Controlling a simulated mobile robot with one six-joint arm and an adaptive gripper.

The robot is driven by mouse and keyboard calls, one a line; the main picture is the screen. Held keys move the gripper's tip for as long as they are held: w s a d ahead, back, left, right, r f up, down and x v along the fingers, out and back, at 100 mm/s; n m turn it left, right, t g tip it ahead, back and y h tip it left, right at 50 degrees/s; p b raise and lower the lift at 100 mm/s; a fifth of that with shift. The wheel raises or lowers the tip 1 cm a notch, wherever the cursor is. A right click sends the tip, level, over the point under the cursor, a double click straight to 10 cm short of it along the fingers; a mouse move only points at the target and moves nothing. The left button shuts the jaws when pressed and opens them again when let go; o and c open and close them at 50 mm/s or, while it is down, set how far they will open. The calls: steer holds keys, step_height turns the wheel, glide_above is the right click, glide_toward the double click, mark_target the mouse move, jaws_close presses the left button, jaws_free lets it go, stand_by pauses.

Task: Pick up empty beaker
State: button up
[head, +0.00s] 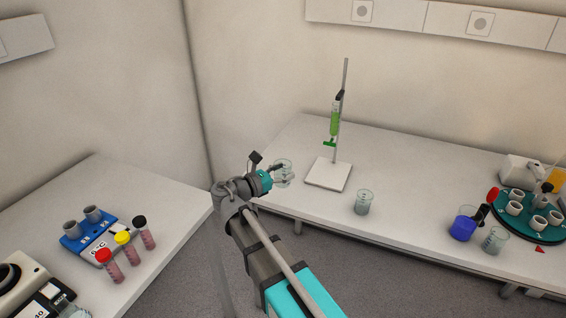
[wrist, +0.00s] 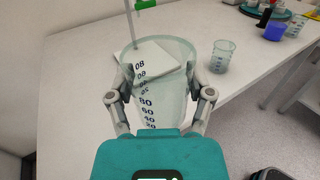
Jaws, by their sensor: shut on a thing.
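A clear, empty-looking beaker (wrist: 160,92) with dark graduation numbers stands upright between the fingers of my gripper (wrist: 160,105) in the wrist view. The fingers are shut on its two sides. In the head view my gripper (head: 274,175) is at the left end of the back table, with the clear beaker (head: 284,176) at its tip. I cannot tell whether the beaker's base touches the table. A second beaker (head: 363,202), greyish, stands to the right on the same table; it also shows in the wrist view (wrist: 221,56).
A stand (head: 328,175) with a green-filled burette is just right of the held beaker. A blue-filled beaker (head: 463,225), another beaker (head: 495,240) and a round teal rack (head: 525,228) are farther right. A left table (head: 165,200) holds tubes and a blue block (head: 88,236).

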mark_target(283, 174)
steer(key=shift+s+d+r+p, duration=0.1)
steer(key=shift+s+r+p, duration=0.15)
steer(key=shift+s, duration=0.4)
steer(key=shift+s+d+r+p, duration=0.1)
steer(key=shift+s+r, duration=0.2)
steer(key=shift+s, duration=0.3)
steer(key=shift+a, duration=0.1)
